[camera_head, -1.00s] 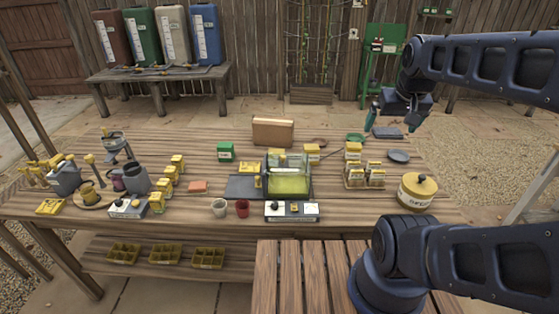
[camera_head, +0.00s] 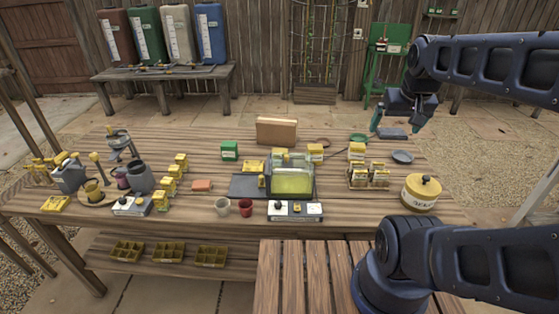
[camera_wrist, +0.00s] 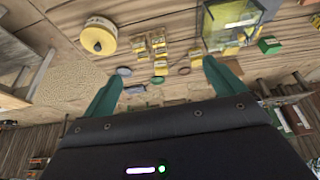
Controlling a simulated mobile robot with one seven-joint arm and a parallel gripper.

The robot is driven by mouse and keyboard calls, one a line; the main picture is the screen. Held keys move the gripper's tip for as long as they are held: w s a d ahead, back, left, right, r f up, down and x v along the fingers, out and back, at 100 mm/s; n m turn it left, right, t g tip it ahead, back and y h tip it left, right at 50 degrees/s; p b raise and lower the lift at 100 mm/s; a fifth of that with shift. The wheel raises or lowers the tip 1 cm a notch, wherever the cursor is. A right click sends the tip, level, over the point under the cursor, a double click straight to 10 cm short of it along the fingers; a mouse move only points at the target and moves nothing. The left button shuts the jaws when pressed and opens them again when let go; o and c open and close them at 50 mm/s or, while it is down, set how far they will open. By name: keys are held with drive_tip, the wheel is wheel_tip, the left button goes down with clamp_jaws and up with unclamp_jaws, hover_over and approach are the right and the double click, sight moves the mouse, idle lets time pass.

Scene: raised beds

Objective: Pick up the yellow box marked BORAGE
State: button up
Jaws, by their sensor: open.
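Several small yellow boxes with pale labels stand on the wooden table. One yellow box (camera_head: 315,151) is behind the glass-sided case and another yellow box (camera_head: 357,151) is behind a rack of yellow packets (camera_head: 368,175). More yellow boxes (camera_head: 168,186) form a row at the left. The lettering is too small to read, so I cannot tell which is marked BORAGE. My gripper (camera_head: 395,119) is raised over the table's far right side, open and empty. In the wrist view, its teal fingers (camera_wrist: 163,73) are spread apart, with yellow boxes (camera_wrist: 161,67) beyond them.
The glass-sided case (camera_head: 291,184) stands mid-table behind a white control box (camera_head: 295,210). A round yellow-lidded tin (camera_head: 421,193) is at the right. A grey dish (camera_head: 402,157), a brown block (camera_head: 276,131) and a green box (camera_head: 229,151) stand toward the back. Bare tabletop lies between them.

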drive_tip(key=c, duration=0.4)
drive_tip(key=shift+w, duration=0.1)
drive_tip(key=n+g, duration=0.5)
drive_tip(key=n, duration=1.2)
hover_over(280, 151)
wheel_tip(280, 151, down, 25)
drive_tip(key=shift+a+f, duration=0.3)
drive_tip(key=shift+f, duration=0.25)
drive_tip(key=shift+d+f, duration=0.15)
drive_tip(key=shift+f, duration=2.4)
drive_tip(key=shift+d+f, duration=0.1)
drive_tip(key=shift+f, duration=2.45)
